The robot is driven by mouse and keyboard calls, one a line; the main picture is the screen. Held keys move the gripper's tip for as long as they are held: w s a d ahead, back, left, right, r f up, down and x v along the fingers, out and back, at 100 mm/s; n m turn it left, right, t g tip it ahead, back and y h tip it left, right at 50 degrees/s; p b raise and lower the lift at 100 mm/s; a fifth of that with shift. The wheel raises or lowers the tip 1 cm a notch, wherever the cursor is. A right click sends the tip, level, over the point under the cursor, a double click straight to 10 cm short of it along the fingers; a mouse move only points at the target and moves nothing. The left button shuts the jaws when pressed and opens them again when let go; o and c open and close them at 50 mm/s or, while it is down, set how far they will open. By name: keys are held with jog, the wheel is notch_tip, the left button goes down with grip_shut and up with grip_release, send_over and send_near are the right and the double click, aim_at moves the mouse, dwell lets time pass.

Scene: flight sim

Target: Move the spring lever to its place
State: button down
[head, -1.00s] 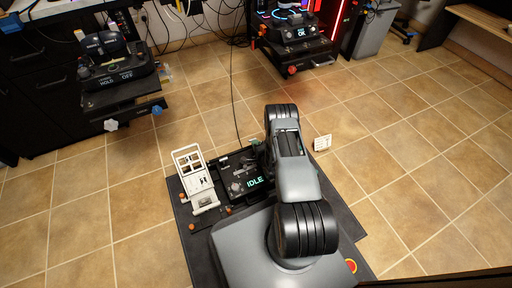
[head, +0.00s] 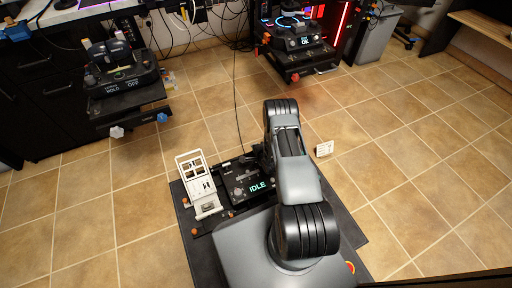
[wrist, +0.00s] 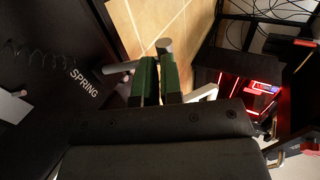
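In the wrist view my gripper (wrist: 158,78) has two green-padded fingers close together. A grey lever-like piece with a round end (wrist: 164,45) sticks out past the fingertips, and a grey rod (wrist: 118,67) reaches left from them. I take this piece to be the spring lever, held between the pads; the grip itself is partly hidden. A dark panel (wrist: 60,110) marked SPRING with a coil drawing stands to the left of the fingers, apart from them. In the head view my arm hides the gripper and lever.
In the head view, a station marked IDLE (head: 238,178) and a white frame (head: 196,180) stand close beside my arm. Another station (head: 122,75) stands at the left, and a red-lit one (head: 304,42) at the back. A small white card (head: 324,149) is right of my arm. Tiled floor is open at right.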

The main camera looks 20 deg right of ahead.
jog(key=shift+w+d+f, duration=0.1)
jog(key=shift+w+d, duration=0.15)
jog(key=shift+d, duration=0.05)
jog(key=shift+s, duration=0.1)
jog(key=shift+s+f, duration=0.15)
jog(key=shift+s, duration=0.55)
jog(key=shift+s+r+p, duration=0.25)
jog(key=shift+s+p, duration=0.05)
jog(key=shift+p, duration=0.15)
jog(key=s+f+p+v, duration=0.1)
jog(key=p+v, duration=0.4)
jog(key=v, duration=0.7)
jog(key=shift+s+f, duration=0.3)
jog(key=shift+s, duration=0.1)
